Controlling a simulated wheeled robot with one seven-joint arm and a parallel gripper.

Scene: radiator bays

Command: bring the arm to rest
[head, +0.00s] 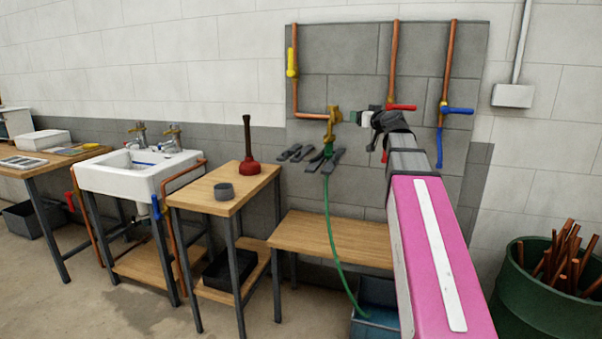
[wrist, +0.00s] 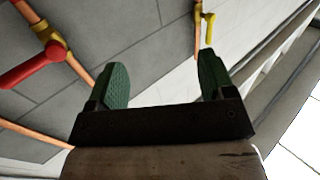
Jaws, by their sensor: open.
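My gripper (head: 358,117) is up in front of the grey wall panel (head: 340,60), at the end of my pink and grey arm. In the wrist view my gripper (wrist: 163,74) shows two green ridged fingers held wide apart, with nothing between them. A red valve handle (wrist: 32,64) on a copper pipe lies to the left of the fingers in that view. A yellow valve handle (wrist: 208,28) shows at the upper right, beyond the right finger. In the head view my arm hides part of the panel and the pipes' lower ends.
A brass tap (head: 332,122) with a green hose (head: 329,220) is just left of my gripper. A red handle (head: 401,107) and a blue handle (head: 457,110) stick out nearby. A wooden bench (head: 330,238) stands below. A green bin (head: 540,310) of copper pipes stands right.

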